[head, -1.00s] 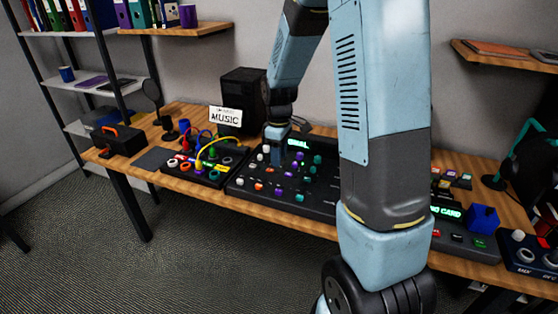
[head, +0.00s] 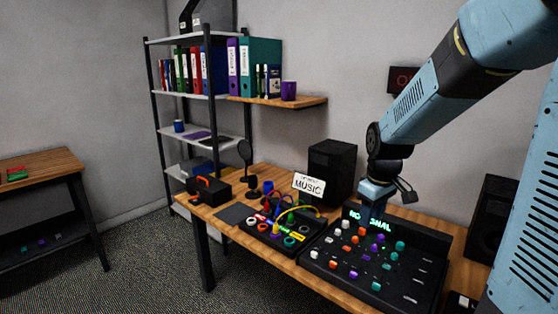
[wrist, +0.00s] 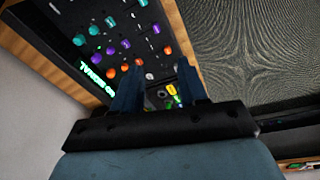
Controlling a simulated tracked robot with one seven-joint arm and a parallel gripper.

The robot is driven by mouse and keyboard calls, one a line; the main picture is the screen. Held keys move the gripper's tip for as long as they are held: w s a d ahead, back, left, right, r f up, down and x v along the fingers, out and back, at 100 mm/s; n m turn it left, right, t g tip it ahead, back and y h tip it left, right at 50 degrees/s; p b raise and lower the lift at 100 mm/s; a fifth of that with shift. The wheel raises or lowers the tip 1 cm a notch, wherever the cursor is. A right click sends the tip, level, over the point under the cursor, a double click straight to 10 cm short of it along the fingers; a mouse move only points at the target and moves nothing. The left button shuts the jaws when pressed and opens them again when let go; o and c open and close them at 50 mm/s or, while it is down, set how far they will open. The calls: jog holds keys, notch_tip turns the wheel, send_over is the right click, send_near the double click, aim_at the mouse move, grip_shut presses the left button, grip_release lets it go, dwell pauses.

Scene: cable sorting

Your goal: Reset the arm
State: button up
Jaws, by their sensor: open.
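My arm enters the head view from the upper right and reaches down over the wooden desk. My gripper (head: 374,204) hangs above the back left part of the black mixer panel (head: 425,262), which carries coloured knobs and a lit green display. In the wrist view my gripper (wrist: 160,82) shows two dark blue fingers spread apart with nothing held between them. The knobbed panel (wrist: 75,18) lies beyond the fingertips there. In the head view the fingertips are small, and I cannot tell their exact height above the panel.
Left of the mixer is a cable board (head: 262,235) with coloured cables and rings. Behind stand a "MUSIC" sign (head: 308,184) and a black speaker (head: 332,172). A black box (head: 203,191), shelving (head: 207,120) and a wall shelf (head: 300,102) are further left. Open floor lies in front.

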jog(key=s+r+m+t, duration=0.2)
jog(key=s+r, duration=0.4)
jog(key=s, duration=0.3)
jog(key=s+r+m+t, duration=0.1)
jog(key=s+r+m, duration=0.3)
jog(key=s, duration=0.6)
notch_tip(320, 180, up, 2)
jog(key=shift+a+m+t, duration=0.2)
jog(key=shift+m+t, duration=0.2)
